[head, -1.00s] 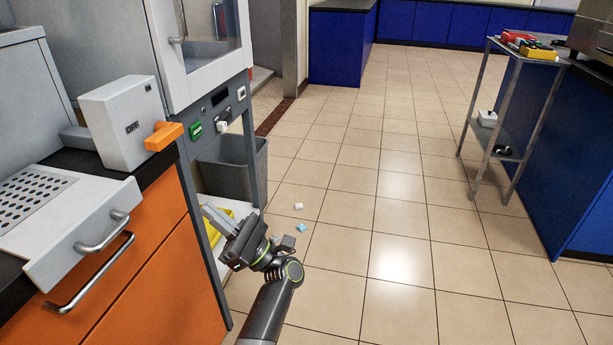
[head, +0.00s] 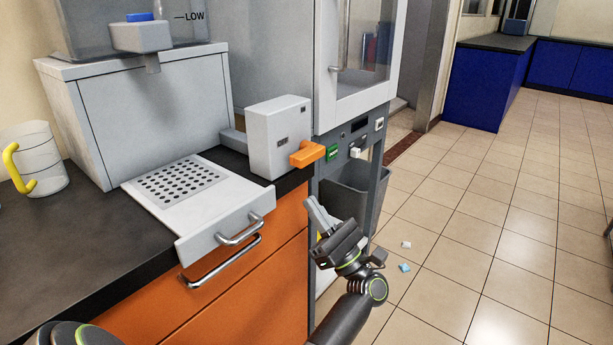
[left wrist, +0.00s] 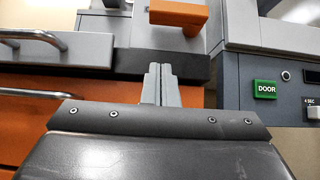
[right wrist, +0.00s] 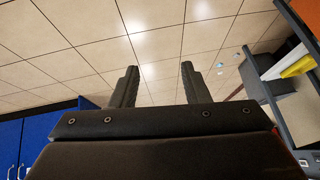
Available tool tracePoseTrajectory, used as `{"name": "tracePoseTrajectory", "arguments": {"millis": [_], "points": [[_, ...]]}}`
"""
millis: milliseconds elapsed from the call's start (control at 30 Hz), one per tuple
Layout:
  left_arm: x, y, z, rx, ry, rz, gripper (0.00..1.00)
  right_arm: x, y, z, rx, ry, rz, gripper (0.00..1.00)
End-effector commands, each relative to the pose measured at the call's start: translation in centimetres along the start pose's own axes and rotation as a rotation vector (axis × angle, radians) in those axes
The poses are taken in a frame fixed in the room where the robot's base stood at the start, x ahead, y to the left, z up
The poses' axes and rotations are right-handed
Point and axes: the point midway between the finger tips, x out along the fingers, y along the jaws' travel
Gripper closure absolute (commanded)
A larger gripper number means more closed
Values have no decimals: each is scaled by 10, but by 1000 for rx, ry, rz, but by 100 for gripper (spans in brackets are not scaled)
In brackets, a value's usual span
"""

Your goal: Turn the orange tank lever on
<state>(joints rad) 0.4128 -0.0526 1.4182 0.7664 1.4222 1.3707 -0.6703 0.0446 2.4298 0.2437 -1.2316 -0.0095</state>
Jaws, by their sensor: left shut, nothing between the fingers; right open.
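The orange lever (head: 308,154) sticks out from the front of a light grey box (head: 264,140) on the dark counter, in the head view. It also shows at the top of the left wrist view (left wrist: 180,12). My left gripper (head: 311,204) is shut and empty, below the lever and apart from it, in front of the cabinet edge. In the left wrist view its fingers (left wrist: 158,72) are together, pointing up below the lever. My right gripper (right wrist: 160,70) is open and empty over the tiled floor in the right wrist view; the head view does not show it.
A grey perforated tray (head: 219,203) with a metal handle projects from the counter (head: 90,240). A green DOOR button (head: 333,153) sits on the panel right of the lever. A grey bin (head: 352,190) stands below. A mug (head: 42,160) is at left. The floor at right is mostly open.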

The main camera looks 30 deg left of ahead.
Motion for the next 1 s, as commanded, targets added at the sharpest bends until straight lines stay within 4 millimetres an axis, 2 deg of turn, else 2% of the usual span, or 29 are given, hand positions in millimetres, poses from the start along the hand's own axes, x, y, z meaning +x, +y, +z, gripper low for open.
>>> {"name": "tracePoseTrajectory", "arguments": {"millis": [200, 400, 1000], "points": [[40, 0, 5, -4, -1, 2, 100, -5, -3, 33, 17, -172, -19, 58], [56, 0, 23, -2, 0, 0, 100, 1, 1, 37, 20, -190, -2, 58], [62, 0, 29, 5, 0, -6, 100, 2, 3, 38, 20, -198, 5, 58]]}}
